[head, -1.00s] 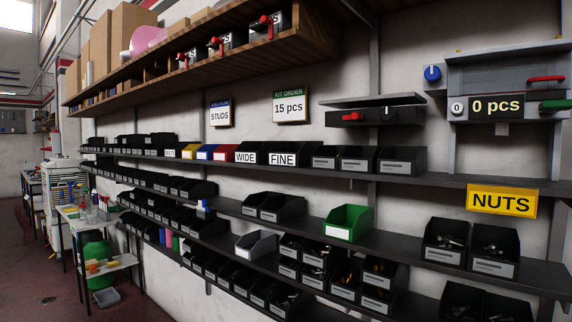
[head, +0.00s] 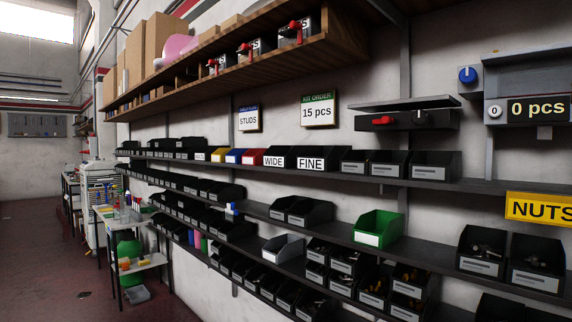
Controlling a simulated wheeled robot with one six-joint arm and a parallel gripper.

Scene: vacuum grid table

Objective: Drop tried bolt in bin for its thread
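Two black bins labelled WIDE (head: 274,161) and FINE (head: 311,163) stand side by side on the upper shelf in the head view. No bolt can be picked out by itself at this distance. Loose metal pieces show in the black bins (head: 482,258) under the yellow NUTS sign (head: 540,208). My gripper is not in view, so whether it holds anything is hidden.
Shelves of black bins run along the wall, with a green bin (head: 378,229) and a grey bin (head: 283,248) among them. A counter reads 0 pcs (head: 538,109). A small table (head: 128,222) stands at left; open floor (head: 45,250) lies beside it.

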